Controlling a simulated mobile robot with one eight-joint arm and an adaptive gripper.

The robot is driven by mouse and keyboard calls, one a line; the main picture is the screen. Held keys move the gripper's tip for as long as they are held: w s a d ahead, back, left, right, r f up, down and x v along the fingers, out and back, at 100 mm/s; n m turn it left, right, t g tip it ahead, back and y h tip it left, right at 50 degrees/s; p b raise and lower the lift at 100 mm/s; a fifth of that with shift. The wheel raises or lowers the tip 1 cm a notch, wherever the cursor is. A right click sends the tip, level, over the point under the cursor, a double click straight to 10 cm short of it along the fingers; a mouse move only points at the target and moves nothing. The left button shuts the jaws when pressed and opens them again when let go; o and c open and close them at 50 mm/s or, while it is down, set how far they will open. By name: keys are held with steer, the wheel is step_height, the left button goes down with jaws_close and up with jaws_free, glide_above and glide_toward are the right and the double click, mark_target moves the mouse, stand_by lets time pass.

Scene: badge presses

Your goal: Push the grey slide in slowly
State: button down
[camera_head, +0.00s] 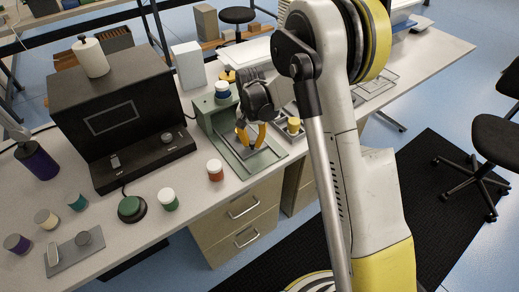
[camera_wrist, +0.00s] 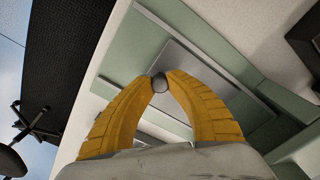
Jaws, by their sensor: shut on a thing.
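The grey slide (camera_wrist: 205,75) is a flat plate lying in the green press base (camera_wrist: 125,45) in the wrist view. In the head view my gripper (camera_head: 246,146) points down over the press base. The fingers and wrist hide part of the slide, so I cannot tell exactly how far in it sits.
A large black machine (camera_head: 122,115) stands left of the press. An orange cup with a white lid (camera_head: 215,170) and a green one (camera_head: 168,199) stand near the front edge.

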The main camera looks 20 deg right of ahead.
steer(key=w, duration=0.2)
steer(key=w+a, duration=0.1)
steer(key=w, duration=0.1)
steer(key=w+a, duration=0.1)
steer(key=w, duration=0.2)
steer(key=shift+a, duration=0.1)
steer(key=c, duration=1.2)
jaws_free()
steer(key=shift+c, duration=0.2)
steer(key=shift+r, duration=0.1)
step_height(320, 180, up, 12)
